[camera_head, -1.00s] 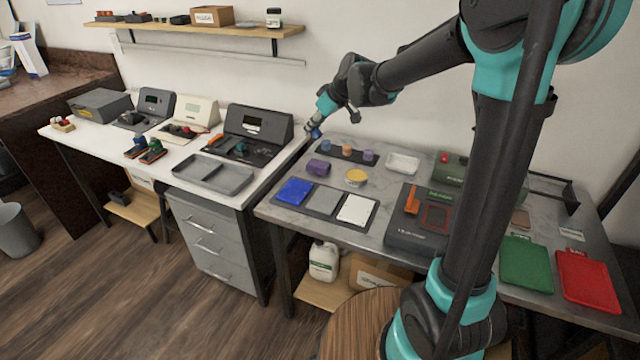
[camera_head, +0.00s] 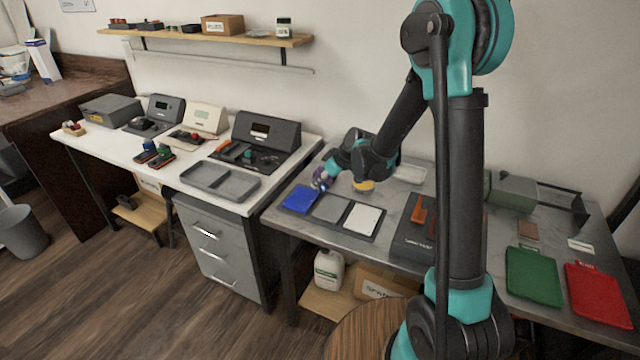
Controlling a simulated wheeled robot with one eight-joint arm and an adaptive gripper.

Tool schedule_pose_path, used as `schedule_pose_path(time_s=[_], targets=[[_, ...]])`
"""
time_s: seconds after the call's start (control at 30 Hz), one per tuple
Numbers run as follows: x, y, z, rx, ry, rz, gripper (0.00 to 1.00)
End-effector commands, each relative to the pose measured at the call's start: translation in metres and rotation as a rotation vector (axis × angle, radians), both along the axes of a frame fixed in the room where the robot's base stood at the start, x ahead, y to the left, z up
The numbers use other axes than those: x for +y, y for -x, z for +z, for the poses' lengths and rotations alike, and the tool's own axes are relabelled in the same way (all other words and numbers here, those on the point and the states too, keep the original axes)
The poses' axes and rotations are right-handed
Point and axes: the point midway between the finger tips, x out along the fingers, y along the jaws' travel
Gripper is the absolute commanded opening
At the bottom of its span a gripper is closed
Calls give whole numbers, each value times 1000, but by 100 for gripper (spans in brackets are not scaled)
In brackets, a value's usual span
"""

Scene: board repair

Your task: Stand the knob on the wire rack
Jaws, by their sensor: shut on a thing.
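My gripper (camera_head: 321,184) is over the right-hand table, just above the right edge of the blue square (camera_head: 299,198). It is shut on a small dark blue piece that looks like the knob (camera_head: 318,187). Its shape is too small to make out, and the fingers partly cover it. A dark, thin-framed stand (camera_head: 562,200) at the back right of this table may be the wire rack; its wires are not clear.
A purple thing (camera_head: 322,174) is close behind my gripper, with a yellow-topped tub (camera_head: 363,185) to its right. Grey (camera_head: 330,208) and white (camera_head: 363,219) squares lie beside the blue one. Green (camera_head: 533,276) and red (camera_head: 598,294) mats lie at the right.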

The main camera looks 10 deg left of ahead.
Motion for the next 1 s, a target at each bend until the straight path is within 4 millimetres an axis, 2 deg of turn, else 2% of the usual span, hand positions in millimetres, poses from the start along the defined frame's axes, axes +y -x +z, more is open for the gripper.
schedule_pose_path(time_s=[0.1,0.3,0.33,0.5,0.83,1.0], targets=[[0,0,-9,0,0,0,0],[0,0,-10,0,0,0,0],[0,0,-10,0,0,0,21],[0,0,-10,0,0,0,41],[-1,1,-8,0,0,0,41],[-9,5,4,0,0,-1,41]])
